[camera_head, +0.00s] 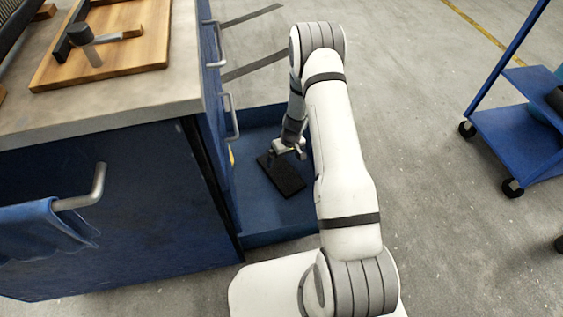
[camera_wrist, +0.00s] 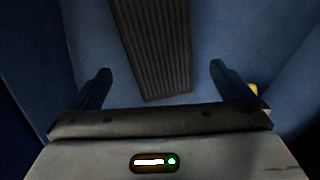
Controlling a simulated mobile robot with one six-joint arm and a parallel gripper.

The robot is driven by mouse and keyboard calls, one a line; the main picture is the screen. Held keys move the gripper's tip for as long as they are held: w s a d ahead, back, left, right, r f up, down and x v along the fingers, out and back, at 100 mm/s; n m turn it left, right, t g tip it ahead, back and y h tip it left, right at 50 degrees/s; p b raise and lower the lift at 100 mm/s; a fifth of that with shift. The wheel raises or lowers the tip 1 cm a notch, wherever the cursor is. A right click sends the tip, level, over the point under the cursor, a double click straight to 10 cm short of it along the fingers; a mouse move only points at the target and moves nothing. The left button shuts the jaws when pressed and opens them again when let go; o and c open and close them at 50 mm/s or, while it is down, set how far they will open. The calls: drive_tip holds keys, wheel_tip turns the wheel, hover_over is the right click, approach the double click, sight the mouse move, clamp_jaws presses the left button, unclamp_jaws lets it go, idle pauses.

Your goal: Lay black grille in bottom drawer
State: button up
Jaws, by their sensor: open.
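The black grille (camera_head: 287,178) lies flat on the floor of the open bottom drawer (camera_head: 262,230) of the blue cabinet. In the wrist view the grille (camera_wrist: 155,45) is a dark ribbed strip, reaching past the top edge of the picture. My gripper (camera_head: 289,152) is inside the drawer's outline, at the grille's far side in the head view. In the wrist view my gripper (camera_wrist: 155,82) has its two fingers wide apart, with nothing held between them. The grille's near end shows between and beyond the fingers. Whether a finger touches the grille cannot be told.
The blue cabinet (camera_head: 100,220) carries a worktop (camera_head: 120,98) with a wooden board (camera_head: 145,50) and a hammer-like tool on it. A blue cloth (camera_head: 45,232) hangs on a side rail. A yellow item (camera_wrist: 253,89) shows beside the right finger. A blue cart (camera_head: 515,135) stands at right.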

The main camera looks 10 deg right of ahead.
drive_tip(key=s+a+r+p, duration=0.1)
drive_tip(key=s+r, duration=0.2)
drive_tip(key=r, duration=0.7)
drive_tip(key=s+r+m, duration=0.1)
drive_tip(key=s+r, duration=0.2)
drive_tip(key=r, duration=0.7)
drive_tip(key=s+a+r+p, duration=0.1)
drive_tip(key=s+r, duration=0.2)
drive_tip(key=r, duration=0.7)
drive_tip(key=s+r+m+h, duration=0.1)
drive_tip(key=s+r, duration=0.5)
drive_tip(key=s, duration=0.3)
drive_tip(key=s+r+m, duration=0.1)
drive_tip(key=s+r, duration=0.4)
drive_tip(key=s, duration=0.5)
drive_tip(key=shift+r+t+h, duration=0.3)
drive_tip(key=shift+r+h, duration=0.1)
drive_tip(key=shift+d, duration=0.1)
